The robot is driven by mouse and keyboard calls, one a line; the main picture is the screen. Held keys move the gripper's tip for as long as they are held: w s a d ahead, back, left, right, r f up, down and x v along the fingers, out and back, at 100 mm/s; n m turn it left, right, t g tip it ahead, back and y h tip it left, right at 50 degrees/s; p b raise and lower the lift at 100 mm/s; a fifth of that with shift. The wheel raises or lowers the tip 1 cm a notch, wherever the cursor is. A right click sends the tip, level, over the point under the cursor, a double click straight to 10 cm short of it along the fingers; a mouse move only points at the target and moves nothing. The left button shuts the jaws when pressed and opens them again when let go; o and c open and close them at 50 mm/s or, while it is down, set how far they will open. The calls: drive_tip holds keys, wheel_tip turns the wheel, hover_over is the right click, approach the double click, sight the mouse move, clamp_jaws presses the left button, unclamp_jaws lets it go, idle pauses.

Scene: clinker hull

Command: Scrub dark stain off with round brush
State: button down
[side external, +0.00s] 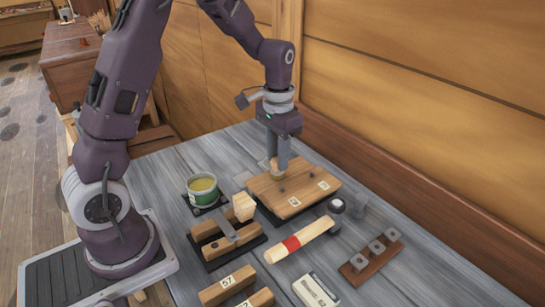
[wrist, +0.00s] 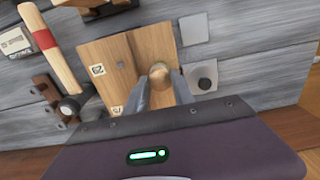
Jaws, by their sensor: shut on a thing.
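A square wooden board (side external: 270,192) lies on the grey plank table, and it also fills the middle of the wrist view (wrist: 95,48). It has two small numbered labels. A small dark spot (side external: 282,189) shows on the board, and it also shows in the wrist view (wrist: 120,65). My gripper (side external: 277,163) points down over the board's far left part. It is shut on the round brush (wrist: 159,74), whose pale wooden top shows between the fingers. The brush (side external: 274,173) is at or just above the board; its bristles are hidden, so contact is unclear.
A mallet (side external: 303,239) with a red-banded handle lies in front of the board. A green can (side external: 203,191) and a clamp-like wooden tool (side external: 228,241) stand left. A rack of metal blocks (side external: 370,256) and a white box (side external: 315,290) lie nearer. A wooden wall rises behind.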

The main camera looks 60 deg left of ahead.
drive_tip(key=shift+w, duration=3.5)
wheel_tip(320, 180, up, 8)
drive_tip(key=shift+s+r, duration=0.1)
drive_tip(key=shift+r, duration=0.05)
